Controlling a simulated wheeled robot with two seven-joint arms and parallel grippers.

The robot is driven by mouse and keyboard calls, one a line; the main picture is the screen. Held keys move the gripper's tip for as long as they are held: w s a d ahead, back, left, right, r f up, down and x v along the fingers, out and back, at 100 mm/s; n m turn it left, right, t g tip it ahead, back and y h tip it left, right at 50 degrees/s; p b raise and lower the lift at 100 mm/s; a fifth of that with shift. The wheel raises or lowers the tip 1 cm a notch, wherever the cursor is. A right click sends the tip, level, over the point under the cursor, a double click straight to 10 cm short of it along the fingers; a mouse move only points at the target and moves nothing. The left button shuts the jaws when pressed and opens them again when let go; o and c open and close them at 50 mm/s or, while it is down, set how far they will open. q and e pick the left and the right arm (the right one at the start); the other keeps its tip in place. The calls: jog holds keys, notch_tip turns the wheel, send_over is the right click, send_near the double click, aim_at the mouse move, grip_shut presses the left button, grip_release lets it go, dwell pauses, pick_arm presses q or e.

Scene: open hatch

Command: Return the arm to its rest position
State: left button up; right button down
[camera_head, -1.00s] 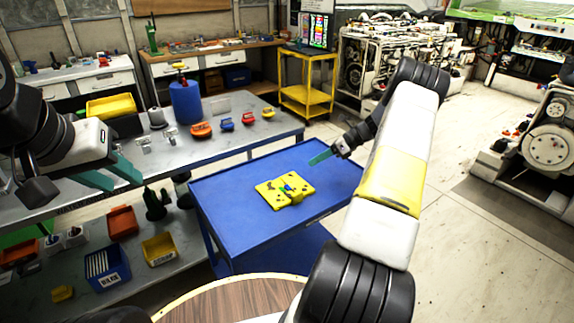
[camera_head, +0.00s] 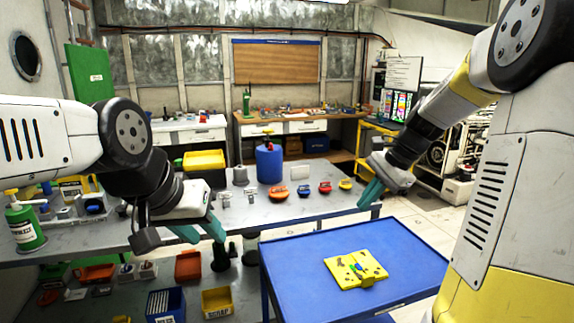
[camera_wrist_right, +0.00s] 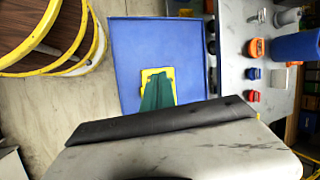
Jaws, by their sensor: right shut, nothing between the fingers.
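My right gripper (camera_head: 370,192) has teal fingers, shut and empty. It is raised in the air, beyond the back edge of the blue cart as the head view shows it. In the right wrist view its fingers (camera_wrist_right: 157,92) are together and cover part of the yellow plate (camera_wrist_right: 168,72). My right arm comes in from the right and is bent, with its elbow high. My left gripper (camera_head: 203,231) is open and empty, in front of the grey workbench. Its two fingers are spread apart.
The yellow plate (camera_head: 355,270) with small parts lies on the blue cart (camera_head: 300,272). The grey workbench (camera_head: 300,209) holds a blue cylinder (camera_head: 269,165), a yellow bin (camera_head: 204,160) and several small coloured items. Several bins stand on the shelf below. The cart top is otherwise clear.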

jog(key=s+a+r+n+t+h, duration=0.1)
jog(key=s+a+r+n+t, duration=0.1)
jog(key=s+n, duration=0.4)
jog(key=s+a+r+n+t+h, duration=0.1)
jog(key=s+a+r+n, duration=0.2)
jog(key=s+n, duration=0.4)
jog(key=s+a, duration=0.1)
jog(key=s, duration=0.6)
jog(key=shift+s+t, duration=0.3)
jog(key=shift+t, duration=0.1)
